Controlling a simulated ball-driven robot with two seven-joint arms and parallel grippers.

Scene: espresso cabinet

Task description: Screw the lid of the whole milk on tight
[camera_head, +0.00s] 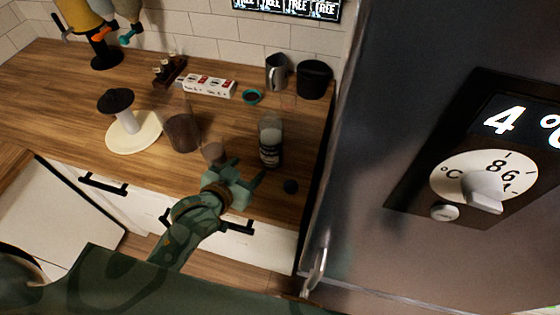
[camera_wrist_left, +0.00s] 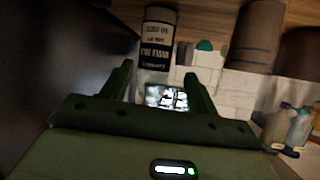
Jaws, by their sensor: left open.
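A clear bottle with pale contents and a black label (camera_head: 270,142) stands upright on the wooden counter, likely the whole milk; its label is not readable for sure. I see no dark lid on its top. In the left wrist view the bottle (camera_wrist_left: 158,45) shows beyond the open fingers (camera_wrist_left: 160,82). My right gripper is out of view.
A brown glass (camera_head: 183,133) and a small cup (camera_head: 213,152) stand left of the bottle. The large fridge (camera_head: 390,120) closes off the right side.

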